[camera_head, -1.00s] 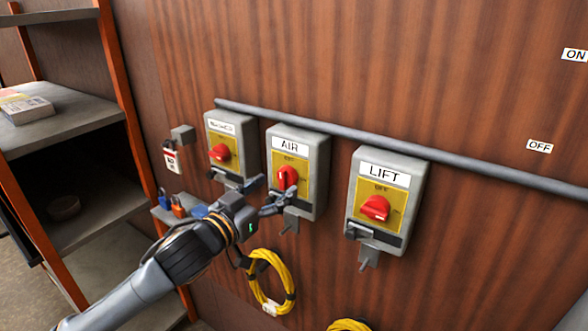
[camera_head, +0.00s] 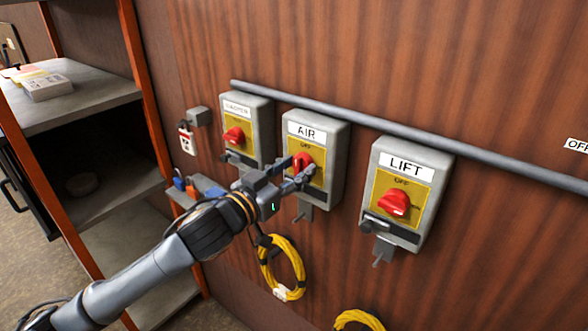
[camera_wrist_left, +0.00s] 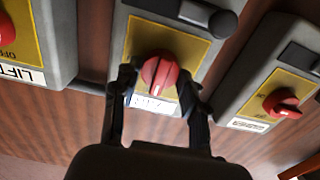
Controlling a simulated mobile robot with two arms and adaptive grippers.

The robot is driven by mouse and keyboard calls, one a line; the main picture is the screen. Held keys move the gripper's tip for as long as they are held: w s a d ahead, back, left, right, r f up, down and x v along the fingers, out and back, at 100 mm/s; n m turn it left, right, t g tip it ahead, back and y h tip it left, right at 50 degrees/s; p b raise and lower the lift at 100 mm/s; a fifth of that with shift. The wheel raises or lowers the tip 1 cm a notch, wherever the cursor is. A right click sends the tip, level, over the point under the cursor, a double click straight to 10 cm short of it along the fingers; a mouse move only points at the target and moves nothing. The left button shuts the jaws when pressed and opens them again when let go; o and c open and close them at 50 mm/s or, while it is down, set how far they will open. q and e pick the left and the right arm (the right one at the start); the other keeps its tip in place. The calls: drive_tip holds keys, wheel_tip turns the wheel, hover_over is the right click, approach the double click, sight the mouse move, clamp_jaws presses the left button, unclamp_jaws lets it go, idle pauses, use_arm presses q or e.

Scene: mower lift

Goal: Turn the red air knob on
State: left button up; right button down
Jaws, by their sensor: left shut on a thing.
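The red air knob (camera_head: 303,161) sits on a yellow plate on the grey box labelled AIR (camera_head: 331,160), the middle of three switch boxes on the wall. My left gripper (camera_head: 297,173) has reached this knob, with a finger at each side and shut on it. In the left wrist view the air knob (camera_wrist_left: 159,74) shows between the two dark fingers of my left gripper (camera_wrist_left: 160,88). The fingers partly cover the knob in the head view, so its exact angle is hard to tell there. My right gripper is not in view.
The LIFT box (camera_head: 410,190) with its red knob stands close on the right, and another switch box (camera_head: 246,125) on the left. A grey pipe (camera_head: 480,156) runs above. Padlocks (camera_head: 184,185) and a coiled yellow cable (camera_head: 285,268) are near my arm. Shelves (camera_head: 75,95) stand left.

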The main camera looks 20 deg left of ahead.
use_arm(q)
drive_tip(key=shift+m, duration=0.3)
drive_tip(key=m, duration=0.2)
drive_tip(key=shift+m, duration=0.3)
drive_tip(key=m, duration=1)
drive_tip(key=shift+m, duration=0.4)
drive_tip(key=shift+r+m, duration=0.15)
drive_tip(key=shift+m, duration=1.75)
drive_tip(key=o, duration=1)
drive_tip(key=shift+w, duration=0.1)
drive_tip(key=shift+o, duration=0.8)
drive_tip(key=shift+w, duration=0.15)
drive_tip(key=shift+f, duration=0.2)
